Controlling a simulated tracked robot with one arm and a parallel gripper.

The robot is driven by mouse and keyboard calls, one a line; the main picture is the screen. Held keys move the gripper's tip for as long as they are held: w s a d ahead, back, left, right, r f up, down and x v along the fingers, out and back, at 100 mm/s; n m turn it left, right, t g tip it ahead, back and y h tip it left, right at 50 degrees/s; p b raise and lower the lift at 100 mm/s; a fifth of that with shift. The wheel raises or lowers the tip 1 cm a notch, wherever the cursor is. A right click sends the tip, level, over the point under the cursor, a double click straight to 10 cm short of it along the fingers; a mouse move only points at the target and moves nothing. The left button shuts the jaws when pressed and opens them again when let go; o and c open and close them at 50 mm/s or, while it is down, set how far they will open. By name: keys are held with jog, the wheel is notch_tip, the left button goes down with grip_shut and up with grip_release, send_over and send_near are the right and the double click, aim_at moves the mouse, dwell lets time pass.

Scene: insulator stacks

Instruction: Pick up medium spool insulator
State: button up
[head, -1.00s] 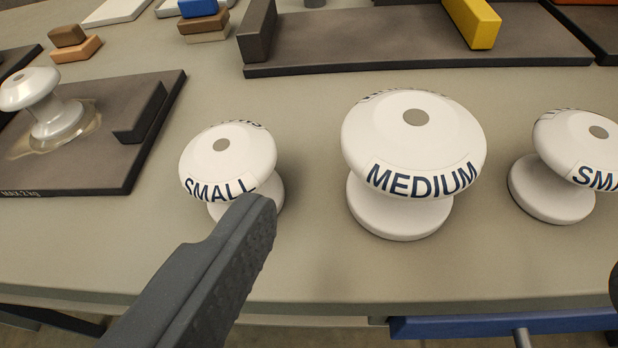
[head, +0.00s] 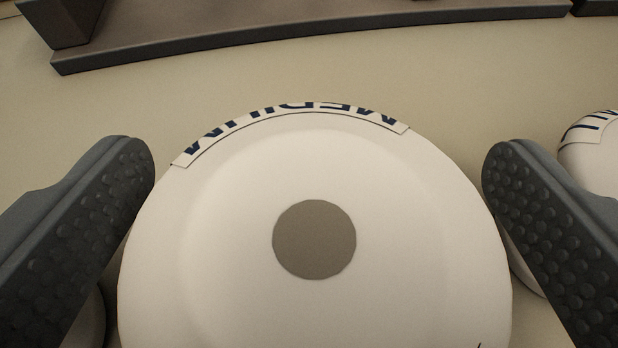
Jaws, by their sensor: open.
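The medium spool insulator (head: 410,225) is white and round-topped, with a grey disc at its centre and a label reading MEDIUM along its far rim. It fills the lower middle of the head view, and its lower flange is hidden. My gripper (head: 317,165) is open, with one dark, studded finger on each side of the insulator's top. The left finger overlaps the edge of the top in the picture; I cannot tell whether either finger touches it.
Another white insulator (head: 592,145) with a label stands at the right edge, partly behind my right finger. Part of a white piece shows low at the left behind my left finger. A dark tray (head: 300,30) lies beyond, with bare tabletop (head: 250,85) between.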

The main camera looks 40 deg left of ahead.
jog(key=shift+w+a+f, duration=0.1)
jog(key=shift+w+a, duration=0.2)
jog(key=shift+w, duration=0.05)
jog(key=c, duration=1.3)
jog(key=shift+c, duration=0.2)
